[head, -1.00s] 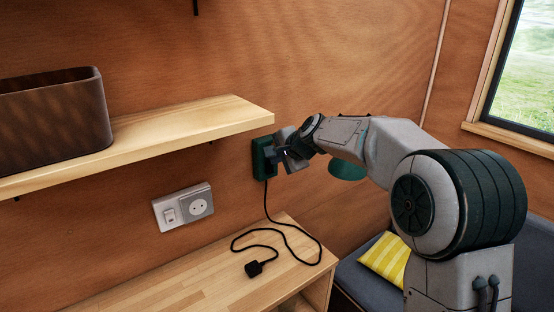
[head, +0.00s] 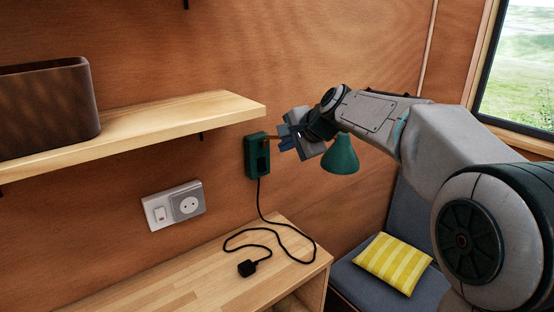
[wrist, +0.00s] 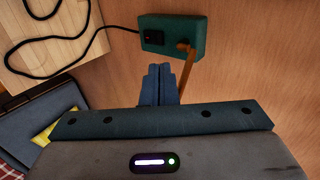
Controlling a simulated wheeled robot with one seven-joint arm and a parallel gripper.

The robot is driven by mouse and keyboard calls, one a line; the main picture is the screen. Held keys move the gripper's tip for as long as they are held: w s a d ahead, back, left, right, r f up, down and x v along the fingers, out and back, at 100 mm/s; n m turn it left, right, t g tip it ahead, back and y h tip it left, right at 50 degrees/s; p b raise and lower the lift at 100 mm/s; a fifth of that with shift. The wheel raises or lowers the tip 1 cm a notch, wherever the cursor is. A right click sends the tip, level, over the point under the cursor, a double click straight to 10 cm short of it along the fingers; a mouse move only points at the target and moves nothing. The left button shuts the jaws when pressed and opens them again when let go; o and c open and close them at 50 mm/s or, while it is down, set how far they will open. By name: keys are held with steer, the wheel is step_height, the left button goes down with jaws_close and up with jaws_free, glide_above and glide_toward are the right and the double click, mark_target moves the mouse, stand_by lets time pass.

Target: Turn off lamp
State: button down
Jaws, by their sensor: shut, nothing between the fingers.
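The lamp has a dark green wall box (head: 257,157) with a black switch area on its front. Its green shade (head: 341,155) hangs to the right, partly behind my arm; no glow shows on it. In the wrist view, the box (wrist: 192,33) has a black switch (wrist: 154,37) and a wooden lamp arm (wrist: 186,72). My gripper (head: 284,143) is just right of the box in the head view, its blue fingers together and empty. In the wrist view, my gripper (wrist: 160,68) points toward the box, apparently with a small gap.
A black cord runs from the box to a plug (head: 247,268) lying loose on the wooden counter (head: 190,280). A wall socket and switch plate (head: 173,206) is at left. A shelf (head: 190,118) with a brown bin (head: 45,105) juts out left of the lamp. A cushioned seat holds a yellow pillow (head: 393,264).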

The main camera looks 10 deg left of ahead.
steer(key=shift+w+r+v, duration=0.1)
steer(key=shift+r+v, duration=0.05)
steer(key=shift+v, duration=0.75)
steer(key=shift+w+r+v, duration=0.15)
steer(key=shift+v, duration=0.75)
steer(key=shift+a, duration=0.1)
steer(key=s+d+f+n+g+h, duration=0.1)
steer(key=s+d+f+n+h, duration=0.1)
steer(key=s+d+f, duration=0.4)
steer(key=s+d+f+n+g+h, duration=0.1)
steer(key=s+d+f+n+h, duration=0.2)
steer(key=s+d+f, duration=0.4)
steer(key=s+d+f+n+g+h, duration=0.1)
steer(key=s+d+f+n+h, duration=0.1)
steer(key=s+d+f, duration=0.4)
steer(key=s+d+n, duration=0.1)
steer(key=s+d, duration=0.4)
steer(key=s, duration=0.7)
steer(key=shift+f+h, duration=0.3)
